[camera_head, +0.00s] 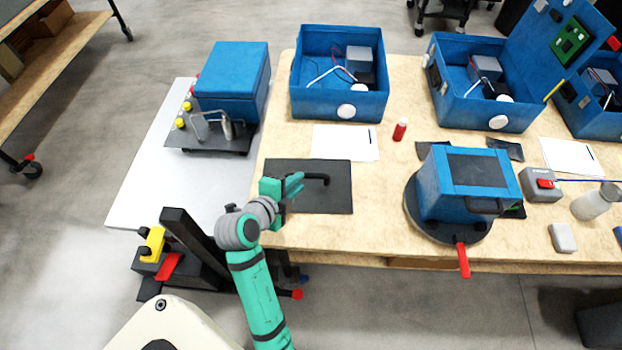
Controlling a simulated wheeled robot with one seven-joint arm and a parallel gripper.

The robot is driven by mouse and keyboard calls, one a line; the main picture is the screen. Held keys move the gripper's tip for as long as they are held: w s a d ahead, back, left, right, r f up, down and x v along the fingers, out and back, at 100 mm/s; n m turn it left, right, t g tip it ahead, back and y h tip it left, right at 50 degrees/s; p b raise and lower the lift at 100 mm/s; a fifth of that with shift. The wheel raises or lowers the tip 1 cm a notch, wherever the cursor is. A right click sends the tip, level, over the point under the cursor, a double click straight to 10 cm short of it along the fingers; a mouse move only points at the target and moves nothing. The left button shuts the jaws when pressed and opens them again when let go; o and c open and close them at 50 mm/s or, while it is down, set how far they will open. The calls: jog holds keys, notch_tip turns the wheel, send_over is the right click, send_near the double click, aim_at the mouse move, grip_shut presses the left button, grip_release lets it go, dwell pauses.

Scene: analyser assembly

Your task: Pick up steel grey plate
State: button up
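A dark grey flat plate (335,200) lies on the wooden table, left of the middle, near the front edge. A black bent handle (318,178) shows over it, beside my fingers. My green gripper (292,187) is over the left part of the plate, pointing right, and hides part of it. Whether the fingers touch the handle or are closed on it cannot be made out.
A blue device on a round black base (412,205) with a red lever stands to the right. White paper (345,143) and an open blue box (338,104) lie behind the plate. A closed blue box (232,75) is at the left. A small red bottle (400,130) stands behind right.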

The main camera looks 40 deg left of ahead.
aim_at(306, 180)
jog(key=shift+w+a+f, duration=0.3)
jog(key=shift+w+f, duration=0.25)
jog(key=shift+f, duration=0.1)
jog(key=shift+x, duration=2.75)
jog(key=shift+c, duration=0.4)
grip_shut()
jog(key=shift+w+d, duration=0.1)
